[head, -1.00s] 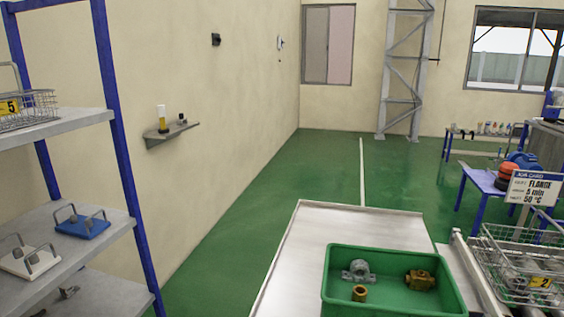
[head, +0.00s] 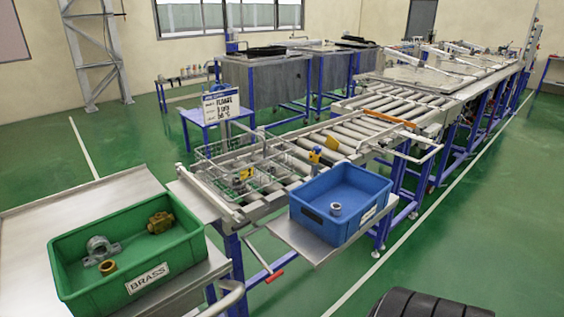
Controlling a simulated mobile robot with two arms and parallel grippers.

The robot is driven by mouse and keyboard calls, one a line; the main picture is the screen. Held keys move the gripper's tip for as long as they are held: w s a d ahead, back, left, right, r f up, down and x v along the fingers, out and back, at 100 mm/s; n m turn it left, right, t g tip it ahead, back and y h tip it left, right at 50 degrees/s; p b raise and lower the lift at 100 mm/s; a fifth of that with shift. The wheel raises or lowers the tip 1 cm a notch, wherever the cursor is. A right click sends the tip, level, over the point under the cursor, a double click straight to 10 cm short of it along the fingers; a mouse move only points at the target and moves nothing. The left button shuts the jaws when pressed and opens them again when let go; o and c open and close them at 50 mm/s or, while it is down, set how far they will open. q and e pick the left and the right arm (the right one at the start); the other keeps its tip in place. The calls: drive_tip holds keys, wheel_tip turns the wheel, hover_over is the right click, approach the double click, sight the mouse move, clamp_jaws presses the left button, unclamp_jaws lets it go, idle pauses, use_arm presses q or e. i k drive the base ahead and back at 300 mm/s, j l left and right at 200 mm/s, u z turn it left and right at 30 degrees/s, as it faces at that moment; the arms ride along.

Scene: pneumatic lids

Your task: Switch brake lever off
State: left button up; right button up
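A lever with a red grip (head: 274,277) sticks out low at the near end of the roller conveyor (head: 330,141), below the frame and left of the blue crate. It may be the brake lever; no label shows on it. A small yellow-and-blue part (head: 315,156) stands on the conveyor's near side rail, and I cannot tell whether it is a lever. Neither of my grippers is in view.
A wire basket (head: 207,169) sits on the rollers. A blue crate (head: 318,222) stands on a side shelf; a green BRASS crate (head: 176,272) is at lower left. A black ribbed shape (head: 428,304) is at the bottom edge. Green floor is free at right.

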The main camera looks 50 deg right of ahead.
sight(273, 277)
drive_tip(key=z, duration=1.6)
drive_tip(key=i+z, duration=0.15)
drive_tip(key=z, duration=0.2)
drive_tip(key=i+z, duration=0.1)
drive_tip(key=z, duration=0.25)
drive_tip(key=i+j+z, duration=0.15)
drive_tip(key=z, duration=0.15)
